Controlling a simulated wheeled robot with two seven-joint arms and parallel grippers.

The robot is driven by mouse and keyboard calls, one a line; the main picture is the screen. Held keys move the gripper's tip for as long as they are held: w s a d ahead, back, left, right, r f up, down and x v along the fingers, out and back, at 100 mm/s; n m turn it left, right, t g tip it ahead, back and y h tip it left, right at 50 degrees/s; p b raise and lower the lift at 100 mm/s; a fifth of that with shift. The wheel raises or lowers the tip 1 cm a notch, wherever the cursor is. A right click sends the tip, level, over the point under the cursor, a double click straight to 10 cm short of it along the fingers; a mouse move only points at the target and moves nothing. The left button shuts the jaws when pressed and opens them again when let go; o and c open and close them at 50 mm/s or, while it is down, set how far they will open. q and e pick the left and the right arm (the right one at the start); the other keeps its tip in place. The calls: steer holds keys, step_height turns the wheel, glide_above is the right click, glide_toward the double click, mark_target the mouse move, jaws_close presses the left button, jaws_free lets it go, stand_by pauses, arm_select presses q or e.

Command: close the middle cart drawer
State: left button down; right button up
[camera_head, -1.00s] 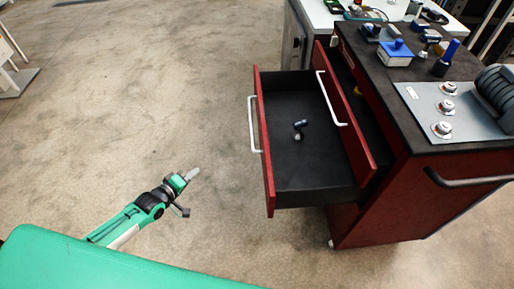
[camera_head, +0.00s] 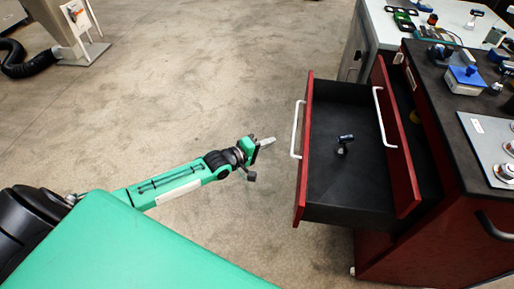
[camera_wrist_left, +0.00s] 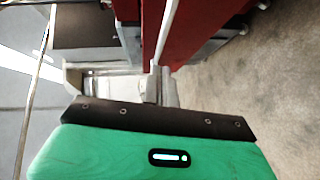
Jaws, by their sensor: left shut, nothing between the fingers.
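The red tool cart (camera_head: 445,235) has two drawers pulled out. The lower of these, which I take as the middle drawer, has a red front (camera_head: 304,175) and a white bar handle (camera_head: 297,132). It stands far out, with a small dark tool (camera_head: 343,145) on its black floor. My left gripper (camera_head: 268,143) is shut and empty, a little left of the handle and apart from it in the head view. In the left wrist view, the fingers (camera_wrist_left: 153,88) point toward the red drawer front (camera_wrist_left: 195,30) and white handle (camera_wrist_left: 168,28). My right gripper is out of view.
The upper drawer (camera_head: 402,155) is partly out, above the lower one. The cart top (camera_head: 437,80) carries a blue box (camera_head: 465,80) and other gear. A light workbench (camera_head: 388,40) stands behind. Open concrete floor lies left of the drawers.

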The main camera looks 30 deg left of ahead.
arm_select(q)
steer(key=d, duration=0.1)
steer(key=w+d, duration=0.1)
steer(key=d, duration=0.1)
steer(key=w+d+f, duration=0.1)
steer(key=shift+w+d, duration=0.15)
steer(key=shift+d, duration=0.05)
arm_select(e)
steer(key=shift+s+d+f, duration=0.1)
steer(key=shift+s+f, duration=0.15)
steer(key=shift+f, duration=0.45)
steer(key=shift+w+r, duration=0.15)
